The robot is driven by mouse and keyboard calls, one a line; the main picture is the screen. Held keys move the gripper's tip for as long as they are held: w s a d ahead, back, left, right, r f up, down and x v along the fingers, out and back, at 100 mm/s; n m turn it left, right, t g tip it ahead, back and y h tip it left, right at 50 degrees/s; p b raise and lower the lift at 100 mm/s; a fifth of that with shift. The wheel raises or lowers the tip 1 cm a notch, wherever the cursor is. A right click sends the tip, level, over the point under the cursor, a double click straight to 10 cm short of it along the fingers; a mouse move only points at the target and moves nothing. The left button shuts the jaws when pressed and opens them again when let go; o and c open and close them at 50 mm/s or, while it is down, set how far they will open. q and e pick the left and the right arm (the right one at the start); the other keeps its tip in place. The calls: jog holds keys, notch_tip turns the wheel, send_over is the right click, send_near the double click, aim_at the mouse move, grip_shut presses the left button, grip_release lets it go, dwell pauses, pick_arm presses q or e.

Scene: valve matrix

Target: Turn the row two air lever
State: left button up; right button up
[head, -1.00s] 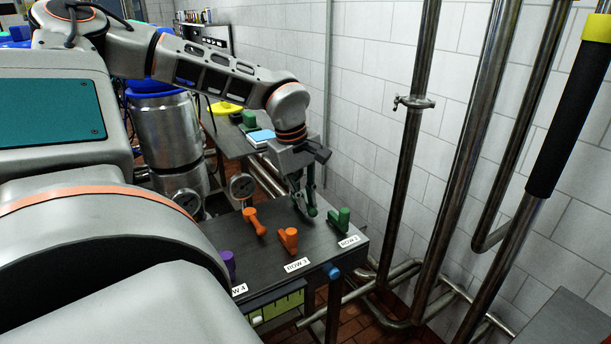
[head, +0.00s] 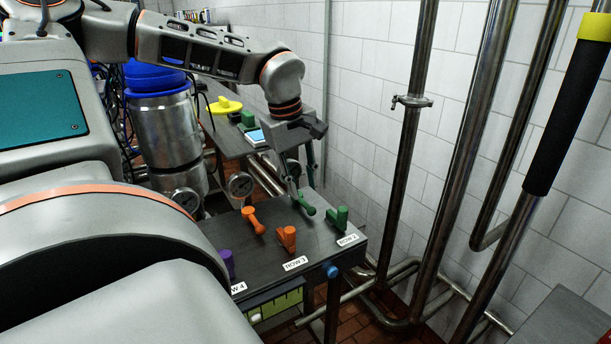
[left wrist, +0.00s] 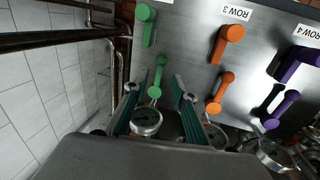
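Two green levers stand on the dark panel (head: 273,246) by the row two label (head: 348,240). The near one (head: 340,219) is next to the label; the far one (head: 307,204) is behind and left of it. Both also show in the left wrist view, near (left wrist: 146,27) and far (left wrist: 158,72). No marking shows which is the air lever. My left gripper (head: 301,177) is over the far green lever's end, fingers pointing down. In the left wrist view its fingers (left wrist: 155,88) are apart, with that lever's round end seen between them; contact is unclear. My right gripper is out of view.
Orange levers (head: 287,239) of row three and purple levers (head: 227,262) of row four stand to the left. Pressure gauges (head: 240,184) are behind the panel. Vertical pipes (head: 408,150) and a tiled wall bound the right side.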

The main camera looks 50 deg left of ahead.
pick_arm(q)
notch_tip(320, 180, up, 7)
jog(key=s, duration=0.1)
jog(key=shift+s, duration=0.15)
jog(key=shift+d+f, duration=0.1)
jog(key=shift+f, duration=0.05)
dwell(0.5)
